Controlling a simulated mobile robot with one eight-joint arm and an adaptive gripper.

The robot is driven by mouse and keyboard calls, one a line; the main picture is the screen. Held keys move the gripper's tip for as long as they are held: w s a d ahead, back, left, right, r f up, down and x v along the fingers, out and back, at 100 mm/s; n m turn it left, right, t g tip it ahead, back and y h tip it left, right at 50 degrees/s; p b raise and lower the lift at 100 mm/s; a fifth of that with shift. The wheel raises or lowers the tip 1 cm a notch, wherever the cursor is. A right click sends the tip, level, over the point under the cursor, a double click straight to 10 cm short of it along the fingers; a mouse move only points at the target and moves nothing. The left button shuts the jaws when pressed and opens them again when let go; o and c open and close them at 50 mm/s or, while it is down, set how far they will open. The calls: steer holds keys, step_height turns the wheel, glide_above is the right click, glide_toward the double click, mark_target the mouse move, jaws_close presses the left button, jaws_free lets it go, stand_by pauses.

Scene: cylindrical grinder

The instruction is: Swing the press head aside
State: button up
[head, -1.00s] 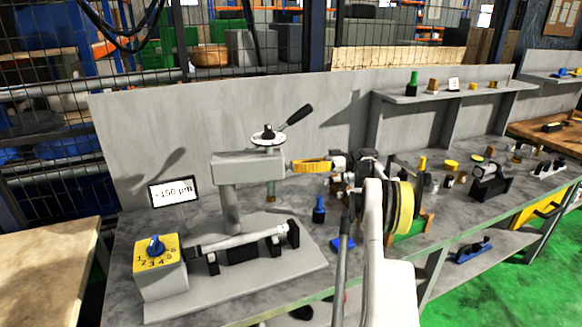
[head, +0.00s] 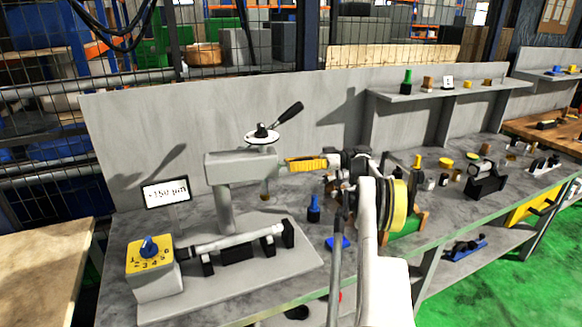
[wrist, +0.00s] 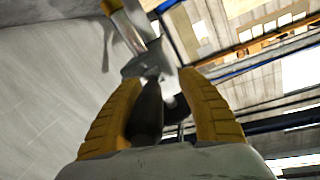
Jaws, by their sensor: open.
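The press head (head: 236,167) is a grey block on a grey post (head: 225,208). It carries a handwheel (head: 262,136) and a lever with a black grip (head: 291,112). A thin spindle (head: 265,188) hangs beneath it. My gripper (head: 290,164), with yellow ribbed fingers, points left just beside the head's right end; a small gap seems to show. In the wrist view my gripper (wrist: 160,85) is open. A dark piece shows between the fingers, but I cannot tell what it is. A grey rod with a golden end (wrist: 125,25) appears beyond the fingertips.
A yellow dial box (head: 150,262) and a display (head: 166,192) stand at left. A shaft on black supports (head: 235,243) lies below the head. A blue bottle (head: 314,210) and blue pad (head: 338,243) are nearby. The grey backboard (head: 150,120) closes the rear.

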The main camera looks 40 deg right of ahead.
step_height(320, 180, up, 10)
steer(key=shift+f, duration=0.2)
steer(key=shift+s, duration=0.1)
stand_by(0.5)
